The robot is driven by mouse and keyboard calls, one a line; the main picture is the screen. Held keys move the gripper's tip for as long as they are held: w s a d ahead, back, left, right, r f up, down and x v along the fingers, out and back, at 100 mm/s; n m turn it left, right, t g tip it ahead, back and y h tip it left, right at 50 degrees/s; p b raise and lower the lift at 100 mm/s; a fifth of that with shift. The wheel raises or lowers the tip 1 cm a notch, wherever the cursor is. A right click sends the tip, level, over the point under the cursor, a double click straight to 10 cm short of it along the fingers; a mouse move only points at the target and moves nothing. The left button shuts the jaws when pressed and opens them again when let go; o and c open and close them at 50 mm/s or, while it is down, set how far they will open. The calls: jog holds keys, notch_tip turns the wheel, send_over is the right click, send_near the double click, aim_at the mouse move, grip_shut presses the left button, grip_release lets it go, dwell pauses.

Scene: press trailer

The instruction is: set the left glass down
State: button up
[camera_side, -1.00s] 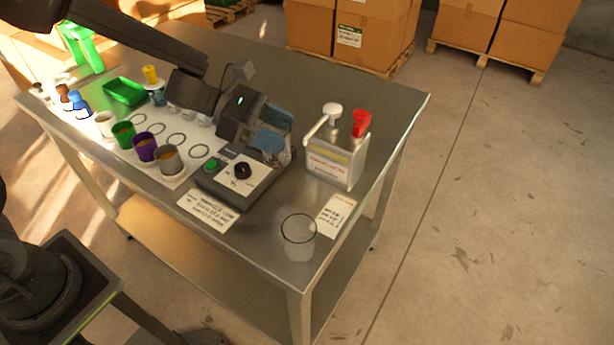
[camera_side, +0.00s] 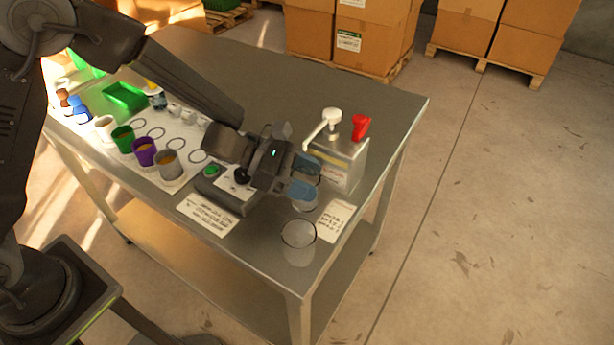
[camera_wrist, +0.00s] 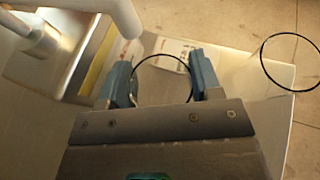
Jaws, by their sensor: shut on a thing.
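My gripper (camera_side: 304,178) has blue fingers and is over the table, just in front of the dispenser. It is shut on a clear, dark-rimmed glass, the left glass (camera_side: 305,203). In the wrist view the glass's rim (camera_wrist: 162,57) shows between the two fingers (camera_wrist: 160,82). The fingers and palm hide much of the glass. I cannot tell whether its base touches the table. A second clear glass (camera_side: 298,246) stands upright near the table's front corner, apart from my gripper. Its rim (camera_wrist: 264,62) also shows at the right of the wrist view.
The dispenser (camera_side: 342,163), with a white spout and red lever, stands close behind my gripper. A control box (camera_side: 228,188) with a green button is to the left. A printed card (camera_side: 335,220) lies beside the glasses. Several cups (camera_side: 168,163) stand at left. The back right table top is clear.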

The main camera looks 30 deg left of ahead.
jog(key=o, duration=0.8)
jog(key=shift+f, duration=0.1)
